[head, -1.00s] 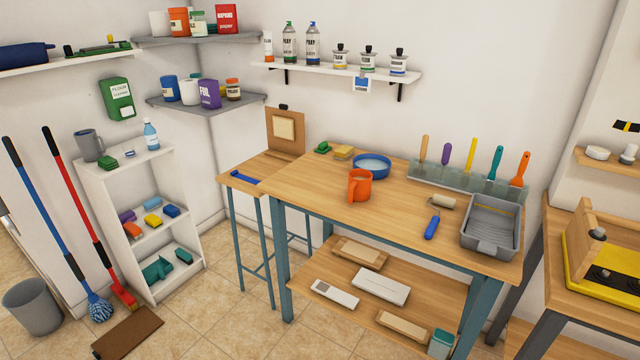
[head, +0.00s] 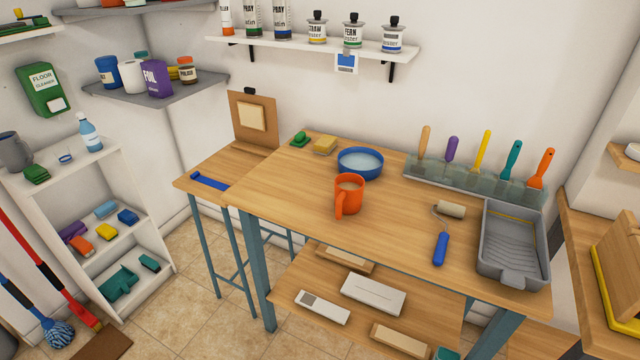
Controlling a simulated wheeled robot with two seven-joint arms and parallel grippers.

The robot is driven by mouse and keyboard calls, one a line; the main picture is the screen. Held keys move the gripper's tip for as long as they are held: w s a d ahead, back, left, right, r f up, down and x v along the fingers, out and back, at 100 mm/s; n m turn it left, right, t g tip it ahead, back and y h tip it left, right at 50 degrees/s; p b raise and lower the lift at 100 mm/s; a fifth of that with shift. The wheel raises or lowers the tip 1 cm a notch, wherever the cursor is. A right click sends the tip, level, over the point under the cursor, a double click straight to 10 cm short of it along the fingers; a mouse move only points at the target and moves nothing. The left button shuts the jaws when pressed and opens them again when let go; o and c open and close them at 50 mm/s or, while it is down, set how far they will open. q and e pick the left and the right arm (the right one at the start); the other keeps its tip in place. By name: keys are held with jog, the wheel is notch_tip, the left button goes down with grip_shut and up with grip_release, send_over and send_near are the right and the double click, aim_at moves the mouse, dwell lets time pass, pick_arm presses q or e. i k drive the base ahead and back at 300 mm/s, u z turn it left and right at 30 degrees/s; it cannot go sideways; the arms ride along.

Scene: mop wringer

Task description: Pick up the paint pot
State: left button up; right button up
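An orange pot with a handle (head: 348,196), which looks like the paint pot, stands upright near the middle of the wooden workbench (head: 290,205). Neither of my grippers is in the head view.
A paint roller with a blue handle (head: 441,248) and a grey paint tray (head: 512,245) lie to the pot's right. A rack of scrapers (head: 470,180) stands at the back. The bench's front left is clear.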

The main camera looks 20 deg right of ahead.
aim_at(349, 187)
jog(key=z, duration=0.5)
jog(key=i, duration=1)
jog(key=z, duration=0.85)
